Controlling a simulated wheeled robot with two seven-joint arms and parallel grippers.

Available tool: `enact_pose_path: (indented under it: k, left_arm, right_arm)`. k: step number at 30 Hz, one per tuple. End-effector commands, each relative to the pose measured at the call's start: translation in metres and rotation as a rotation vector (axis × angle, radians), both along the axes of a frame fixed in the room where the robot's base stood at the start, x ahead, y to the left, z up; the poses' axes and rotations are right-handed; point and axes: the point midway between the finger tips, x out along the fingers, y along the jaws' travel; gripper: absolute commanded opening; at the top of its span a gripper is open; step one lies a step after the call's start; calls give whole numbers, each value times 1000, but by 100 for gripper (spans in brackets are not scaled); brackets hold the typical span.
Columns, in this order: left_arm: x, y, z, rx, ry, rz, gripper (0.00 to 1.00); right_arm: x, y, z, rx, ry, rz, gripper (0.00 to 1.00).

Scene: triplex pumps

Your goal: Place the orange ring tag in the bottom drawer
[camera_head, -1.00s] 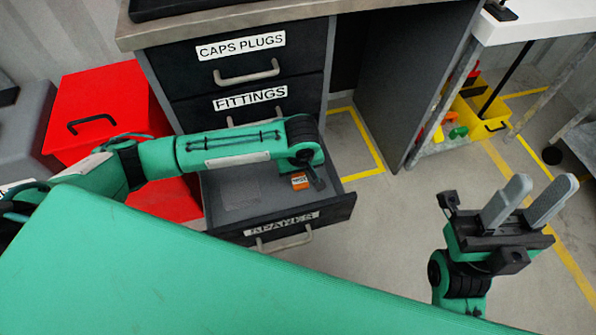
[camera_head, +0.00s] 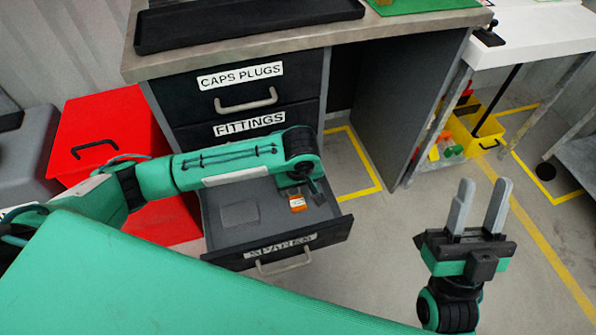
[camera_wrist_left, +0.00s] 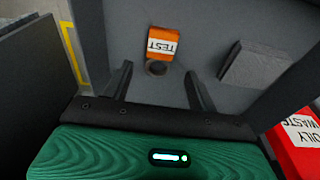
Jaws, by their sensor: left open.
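The orange ring tag (camera_head: 297,203), with a white label reading TEST, lies on the floor of the open bottom drawer (camera_head: 235,243), labelled SPARES. In the left wrist view the tag (camera_wrist_left: 163,44) lies just beyond my left fingertips, with its ring (camera_wrist_left: 156,68) toward me between them. My left gripper (camera_wrist_left: 158,75) is open and empty, pointing down into the drawer; its fingers are apart from the tag. In the head view my left wrist partly hides the gripper and the drawer's back. My right gripper (camera_head: 480,195) is open and empty, off to the right.
A grey flat block (camera_head: 239,214) lies in the drawer left of the tag. The CAPS PLUGS (camera_head: 243,90) and FITTINGS (camera_head: 250,124) drawers above are shut. A red bin (camera_head: 105,120) stands left; a yellow bin (camera_head: 480,130) stands right. Floor right of the drawer is clear.

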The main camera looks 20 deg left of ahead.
Motion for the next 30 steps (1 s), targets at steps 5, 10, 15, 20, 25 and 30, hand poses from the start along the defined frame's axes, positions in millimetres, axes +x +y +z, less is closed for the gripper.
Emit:
enact_pose_path:
  k: [5, 10, 15, 20, 25, 30]
  left_arm:
    - [-2, -2, 22, -2, 0, -1, 59]
    - [-5, -4, 41, -3, -1, -1, 59]
    - [-7, -5, 56, -2, 0, 0, 59]
    - [-8, -6, 64, -1, -1, 0, 59]
    - [-11, -15, 63, -37, -8, -30, 59]
    - [-25, -66, 52, -240, -90, -198, 59]
  right_arm:
    - [18, 11, -23, -42, 195, 24, 36]
    - [29, 22, -52, -84, 378, 48, 36]
    - [34, 31, -79, -122, 531, 71, 36]
    - [35, 36, -97, -143, 621, 85, 36]
    - [35, 38, -104, -151, 656, 91, 36]
    - [35, 39, -105, -152, 657, 91, 36]
